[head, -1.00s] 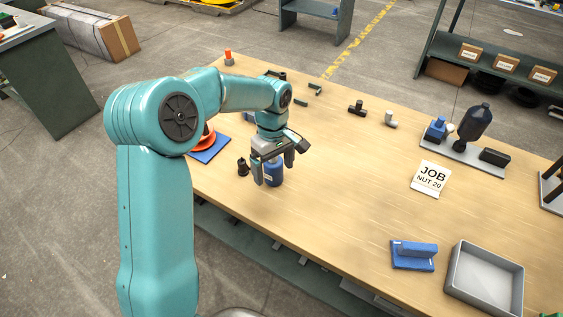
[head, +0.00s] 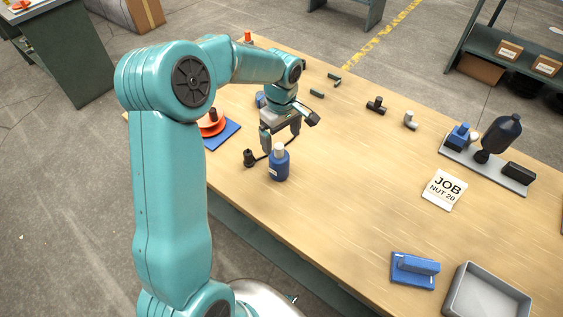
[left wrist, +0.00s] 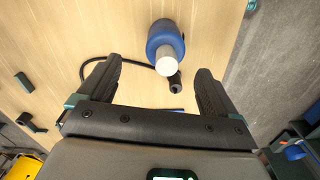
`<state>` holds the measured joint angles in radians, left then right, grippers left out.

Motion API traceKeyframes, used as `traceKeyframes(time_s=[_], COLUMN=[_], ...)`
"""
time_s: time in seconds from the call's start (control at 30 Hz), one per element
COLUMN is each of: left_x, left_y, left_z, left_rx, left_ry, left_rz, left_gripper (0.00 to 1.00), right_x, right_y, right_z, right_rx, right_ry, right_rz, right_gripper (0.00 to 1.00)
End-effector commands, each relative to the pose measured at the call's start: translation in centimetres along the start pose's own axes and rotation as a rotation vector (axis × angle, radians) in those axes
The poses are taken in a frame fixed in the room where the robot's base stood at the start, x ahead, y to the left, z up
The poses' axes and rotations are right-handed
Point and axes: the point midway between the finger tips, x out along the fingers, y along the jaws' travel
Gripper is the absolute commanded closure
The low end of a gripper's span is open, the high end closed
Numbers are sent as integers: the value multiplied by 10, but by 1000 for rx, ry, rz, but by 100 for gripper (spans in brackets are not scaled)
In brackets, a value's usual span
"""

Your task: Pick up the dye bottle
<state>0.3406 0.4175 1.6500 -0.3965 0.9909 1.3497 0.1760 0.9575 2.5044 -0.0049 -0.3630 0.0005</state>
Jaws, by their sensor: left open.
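The dye bottle is a blue bottle (head: 279,166) with a pale cap and a label, standing upright near the table's front-left edge in the head view. My left gripper (head: 280,133) is open and empty, just behind the bottle in the picture; it appears apart from it. In the left wrist view the bottle (left wrist: 166,38) shows beyond my open fingertips (left wrist: 157,68), between their lines and nearer the right finger. Its cap faces the camera. My right gripper is out of view.
A black plug-like piece (head: 250,158) with a dark cable lies beside the bottle. An orange reel stands on a blue plate (head: 222,136) to the left. A skid plate (head: 484,167), job card (head: 445,188), blue block (head: 414,269) and grey tray (head: 490,292) lie right. The table's middle is clear.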

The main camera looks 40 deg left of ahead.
Motion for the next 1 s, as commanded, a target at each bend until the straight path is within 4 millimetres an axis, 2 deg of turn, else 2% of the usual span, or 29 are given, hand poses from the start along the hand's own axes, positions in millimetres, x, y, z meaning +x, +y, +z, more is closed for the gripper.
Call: traceKeyframes(time_s=[0.1,0.37,0.6,0.87,0.9,0.97,1.0], left_x=[21,43,79,85,84,84,84], left_y=[-1,-1,-3,-2,-2,-2,-2], left_z=[0,0,-1,-1,-1,-1,-1], left_rx=[-1,0,0,0,0,0,0], left_ry=[0,-1,-1,0,0,0,0], left_rz=[-3,-3,-2,1,1,1,1], left_gripper=[8,8,8,8,11,30,43], right_x=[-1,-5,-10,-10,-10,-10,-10], right_y=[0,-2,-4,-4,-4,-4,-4], right_z=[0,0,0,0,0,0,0], right_rx=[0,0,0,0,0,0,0], right_ry=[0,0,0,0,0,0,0], right_rz=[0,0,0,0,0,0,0], right_gripper=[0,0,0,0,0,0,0])
